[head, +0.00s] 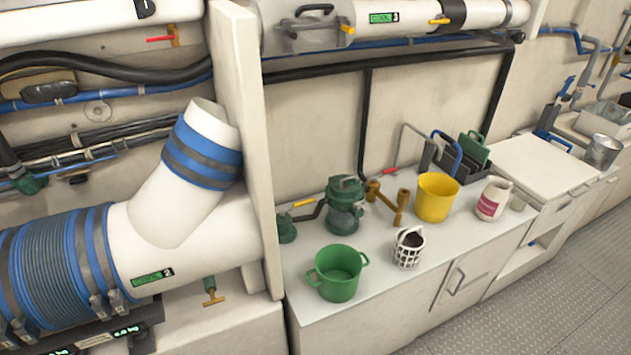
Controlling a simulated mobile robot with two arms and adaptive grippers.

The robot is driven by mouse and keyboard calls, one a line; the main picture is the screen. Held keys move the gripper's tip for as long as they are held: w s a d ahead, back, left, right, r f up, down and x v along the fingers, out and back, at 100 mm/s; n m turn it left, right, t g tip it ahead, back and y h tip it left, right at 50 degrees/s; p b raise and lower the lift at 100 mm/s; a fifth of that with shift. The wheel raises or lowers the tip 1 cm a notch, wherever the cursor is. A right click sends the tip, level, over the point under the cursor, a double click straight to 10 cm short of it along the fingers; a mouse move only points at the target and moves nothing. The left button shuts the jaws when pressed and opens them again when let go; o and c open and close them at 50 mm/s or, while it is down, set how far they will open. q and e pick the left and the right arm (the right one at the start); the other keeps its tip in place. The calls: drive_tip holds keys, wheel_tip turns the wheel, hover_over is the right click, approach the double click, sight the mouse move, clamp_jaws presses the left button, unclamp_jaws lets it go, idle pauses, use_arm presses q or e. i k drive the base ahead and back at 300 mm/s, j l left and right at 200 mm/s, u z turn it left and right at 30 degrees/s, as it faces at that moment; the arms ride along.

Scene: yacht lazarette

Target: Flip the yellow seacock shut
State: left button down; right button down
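One yellow lever (304,203) is on the counter at the back left, beside the green strainer (345,205), and lies roughly level. Another yellow lever (440,21) sits on the white pipe at the top, near a label reading COOL 3. I cannot tell which one is the yellow seacock, nor whether its valve is open or shut. Neither of my grippers is in view.
A green pot (338,272), a white lattice cup (408,246), a yellow bucket (436,197) and a white-and-pink jug (494,198) stand on the counter (385,277). An upright white panel (246,150) borders its left side. Red levers (390,171) (160,38) show too. The floor at right is clear.

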sight(282, 212)
drive_tip(key=i+l, duration=0.15)
drive_tip(key=l, duration=0.25)
drive_tip(key=i+l+u, duration=0.15)
drive_tip(key=l, duration=0.25)
drive_tip(key=i+l, duration=0.15)
drive_tip(key=l, duration=0.25)
drive_tip(key=i+l+u, duration=0.15)
drive_tip(key=l, duration=0.7)
drive_tip(key=i+l+u, duration=0.1)
drive_tip(key=l, duration=0.3)
drive_tip(key=i, duration=0.05)
